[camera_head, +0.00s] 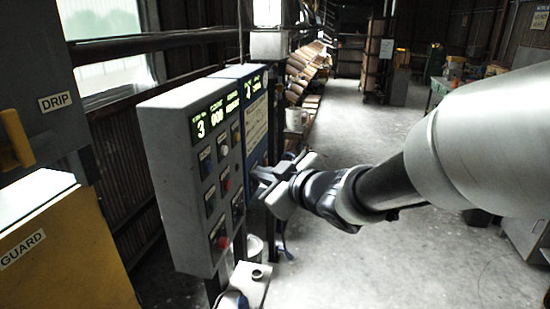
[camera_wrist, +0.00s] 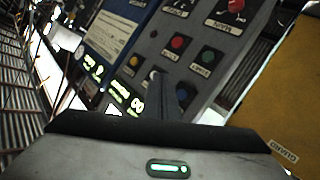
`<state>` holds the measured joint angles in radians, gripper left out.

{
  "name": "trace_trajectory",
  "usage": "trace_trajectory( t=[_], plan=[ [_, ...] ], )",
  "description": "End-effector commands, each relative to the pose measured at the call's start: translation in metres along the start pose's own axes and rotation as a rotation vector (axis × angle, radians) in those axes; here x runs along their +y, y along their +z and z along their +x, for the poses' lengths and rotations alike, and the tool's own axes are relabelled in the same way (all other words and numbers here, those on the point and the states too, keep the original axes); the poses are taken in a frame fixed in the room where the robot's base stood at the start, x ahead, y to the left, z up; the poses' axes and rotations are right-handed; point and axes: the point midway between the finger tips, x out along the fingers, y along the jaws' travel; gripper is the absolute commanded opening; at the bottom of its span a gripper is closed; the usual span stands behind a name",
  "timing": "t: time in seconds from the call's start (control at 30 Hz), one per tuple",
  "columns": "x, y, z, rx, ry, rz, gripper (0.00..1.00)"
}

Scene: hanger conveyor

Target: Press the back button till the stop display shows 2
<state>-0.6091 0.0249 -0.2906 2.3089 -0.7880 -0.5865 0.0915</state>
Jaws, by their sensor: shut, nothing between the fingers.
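The grey control box (camera_head: 175,170) stands at left centre in the head view, with a green-lit display (camera_head: 214,119) on top. Its left figure reads 3, and the figure beside it looks like 000. Below are several coloured buttons; their labels are too small to read, so I cannot tell which is back. My gripper (camera_head: 262,180) is shut and empty, in front of the box's right side. In the wrist view the panel appears upside down, and the closed fingers (camera_wrist: 172,92) overlap the row by the white button (camera_wrist: 155,75); I cannot tell whether they touch.
A blue panel (camera_head: 255,120) with its own display and a notice adjoins the box behind. A yellow guard (camera_head: 60,260) stands at left, below a grey cabinet marked DRIP (camera_head: 55,101). A small pedestal (camera_head: 252,283) stands below the box.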

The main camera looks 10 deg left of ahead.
Motion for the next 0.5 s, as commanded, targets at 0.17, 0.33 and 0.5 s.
trace_trajectory(
  t=[0.17, 0.33, 0.5],
  plan=[
    [-0.011, -0.007, 0.013, 0.002, -0.002, -0.002, 0.0],
    [-0.023, -0.019, 0.031, 0.003, -0.001, -0.002, 0.0],
    [-0.035, -0.03, 0.046, 0.002, -0.001, 0.0, 0.0]
  ],
)
